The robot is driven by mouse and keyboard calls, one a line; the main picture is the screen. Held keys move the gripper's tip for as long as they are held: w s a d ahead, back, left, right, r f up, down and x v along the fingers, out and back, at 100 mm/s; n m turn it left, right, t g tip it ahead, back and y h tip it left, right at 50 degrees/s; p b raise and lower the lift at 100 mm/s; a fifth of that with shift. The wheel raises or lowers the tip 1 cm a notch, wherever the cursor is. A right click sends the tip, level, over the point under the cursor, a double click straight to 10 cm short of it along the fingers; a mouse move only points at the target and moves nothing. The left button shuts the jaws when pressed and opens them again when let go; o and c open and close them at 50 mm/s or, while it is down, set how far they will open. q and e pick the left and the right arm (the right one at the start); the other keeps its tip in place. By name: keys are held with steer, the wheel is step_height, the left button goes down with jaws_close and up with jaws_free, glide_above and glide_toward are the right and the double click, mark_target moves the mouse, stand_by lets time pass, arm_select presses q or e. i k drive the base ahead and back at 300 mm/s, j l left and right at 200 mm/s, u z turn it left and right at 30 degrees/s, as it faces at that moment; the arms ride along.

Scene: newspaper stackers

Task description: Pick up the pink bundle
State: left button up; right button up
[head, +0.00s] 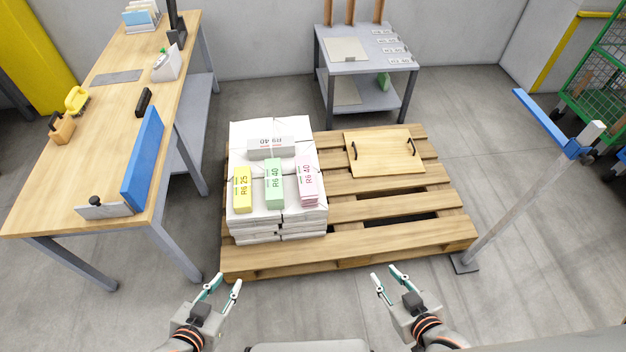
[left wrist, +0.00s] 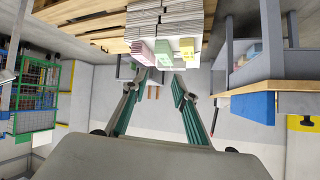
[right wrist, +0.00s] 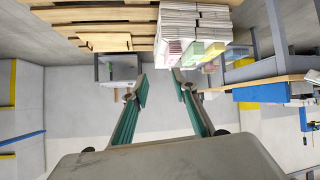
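The pink bundle (head: 307,181) lies on the right front of a white stack of paper (head: 255,219) on the pallet. It is marked "R6 40". A green bundle (head: 275,184) and a yellow bundle (head: 242,190) lie to its left, and a grey-white bundle (head: 271,147) lies behind them. My left gripper (head: 225,284) is open and empty in front of the pallet, short of the stack. My right gripper (head: 384,278) is open and empty, in front of the pallet and right of the stack. The pink bundle also shows in the left wrist view (left wrist: 141,52) and the right wrist view (right wrist: 173,52).
The wooden pallet (head: 350,250) has bare slats on its right, with a handled wooden board (head: 385,152) at the back. A workbench (head: 103,113) with a blue panel (head: 143,157) stands left. A post with a blue arm (head: 541,123) stands right. A grey shelf table (head: 365,57) is behind.

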mark_target(306, 183)
steer(key=l+u, duration=0.1)
steer(key=l, duration=0.4)
steer(key=k+l+u, duration=0.1)
steer(key=l, duration=0.4)
steer(key=i+l, duration=0.15)
steer(key=l, duration=0.2)
steer(key=i+l, duration=0.15)
steer(key=l, duration=0.25)
